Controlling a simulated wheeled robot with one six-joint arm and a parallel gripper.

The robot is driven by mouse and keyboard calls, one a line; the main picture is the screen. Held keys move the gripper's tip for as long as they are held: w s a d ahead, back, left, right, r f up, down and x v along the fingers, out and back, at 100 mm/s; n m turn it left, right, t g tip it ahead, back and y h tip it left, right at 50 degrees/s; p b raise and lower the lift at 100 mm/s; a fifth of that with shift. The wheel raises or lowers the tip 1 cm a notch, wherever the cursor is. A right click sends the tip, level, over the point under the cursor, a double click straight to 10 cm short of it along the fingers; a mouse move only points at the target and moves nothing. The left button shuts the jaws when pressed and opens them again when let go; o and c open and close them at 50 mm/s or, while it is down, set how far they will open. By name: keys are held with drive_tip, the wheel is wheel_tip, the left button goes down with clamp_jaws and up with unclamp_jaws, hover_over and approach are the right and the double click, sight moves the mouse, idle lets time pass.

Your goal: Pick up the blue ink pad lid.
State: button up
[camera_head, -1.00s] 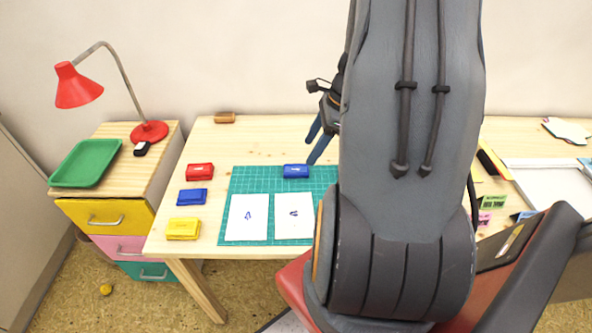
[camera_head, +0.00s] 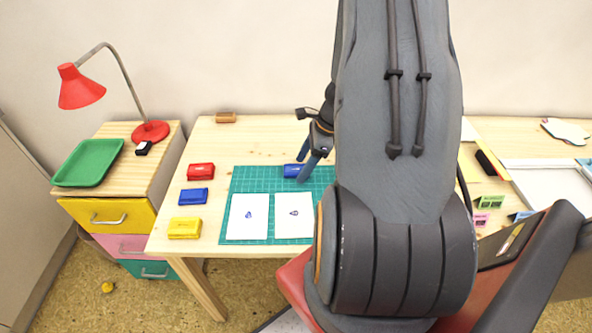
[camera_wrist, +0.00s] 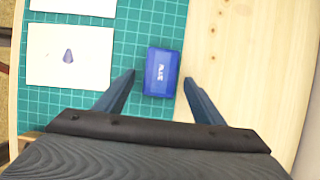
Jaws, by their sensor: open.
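A blue ink pad case (camera_head: 291,171) lies at the back edge of the green cutting mat, its lid on top. A second blue ink pad (camera_head: 193,196) sits on the table left of the mat.
A red pad (camera_head: 201,171) and a yellow pad (camera_head: 184,228) flank the second blue one. Two white sheets (camera_head: 248,228) with small prints lie on the mat (camera_head: 262,180). Bare wood is right of the case in the wrist view.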

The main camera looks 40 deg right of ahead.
drive_tip(key=c, duration=1.1)
drive_tip(key=shift+r, duration=0.15)
